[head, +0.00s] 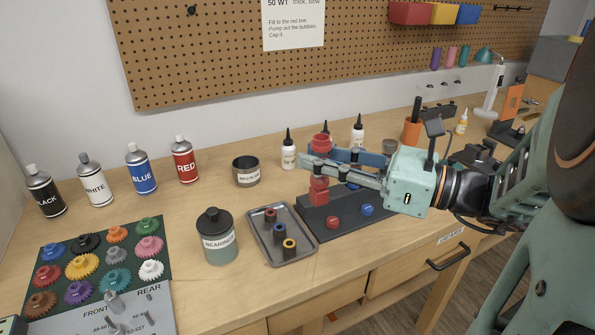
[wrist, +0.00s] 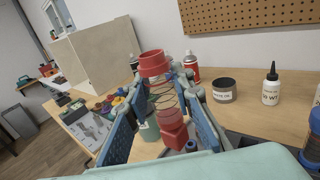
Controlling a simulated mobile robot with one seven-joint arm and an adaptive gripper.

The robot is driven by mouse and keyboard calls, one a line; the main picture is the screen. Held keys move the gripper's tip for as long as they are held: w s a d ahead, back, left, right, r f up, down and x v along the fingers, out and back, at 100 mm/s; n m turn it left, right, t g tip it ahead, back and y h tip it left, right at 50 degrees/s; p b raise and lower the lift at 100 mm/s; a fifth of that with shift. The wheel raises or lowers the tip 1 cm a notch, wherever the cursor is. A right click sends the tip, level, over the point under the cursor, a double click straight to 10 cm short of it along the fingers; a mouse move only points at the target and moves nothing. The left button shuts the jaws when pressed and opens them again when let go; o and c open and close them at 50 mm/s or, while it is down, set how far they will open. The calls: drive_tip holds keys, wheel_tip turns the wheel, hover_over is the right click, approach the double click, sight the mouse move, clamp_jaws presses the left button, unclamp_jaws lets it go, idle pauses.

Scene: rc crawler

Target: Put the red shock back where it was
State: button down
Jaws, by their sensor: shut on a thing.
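My gripper (head: 318,170) is shut on the red shock (head: 320,142), around its middle. The shock is upright, with a round red top and a blocky red lower end. In the wrist view the red shock (wrist: 152,63) stands between my two blue-padded fingers (wrist: 150,110), with its coil spring showing. Its lower end is over the left part of the dark stand (head: 312,222); I cannot tell whether it touches. A red cap (head: 333,222) and a blue cap (head: 367,210) sit at the stand's front. My gripper hides part of the stand's back.
A grey tray (head: 285,262) with small coloured rings and a bearings jar (head: 218,240) stand left of the stand. White bottles (head: 288,155) and a dark tin (head: 246,171) stand behind. An orange cup (head: 411,132) is behind my gripper. Spray cans and gears fill the left.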

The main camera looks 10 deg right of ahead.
drive_tip(key=shift+w+d+f+b, duration=0.5)
drive_tip(key=shift+w+f+b, duration=0.25)
drive_tip(key=shift+w+f, duration=1.4)
drive_tip(key=shift+w+d+f+b, duration=0.55)
drive_tip(key=shift+w+f+b, duration=0.2)
drive_tip(key=shift+w+f, duration=1.35)
drive_tip(key=shift+w+d+f+b, duration=0.5)
drive_tip(key=shift+w+f+b, duration=0.25)
drive_tip(key=shift+w+f, duration=1.35)
drive_tip(key=shift+f, duration=0.15)
drive_tip(key=c, duration=1.7)
unclamp_jaws()
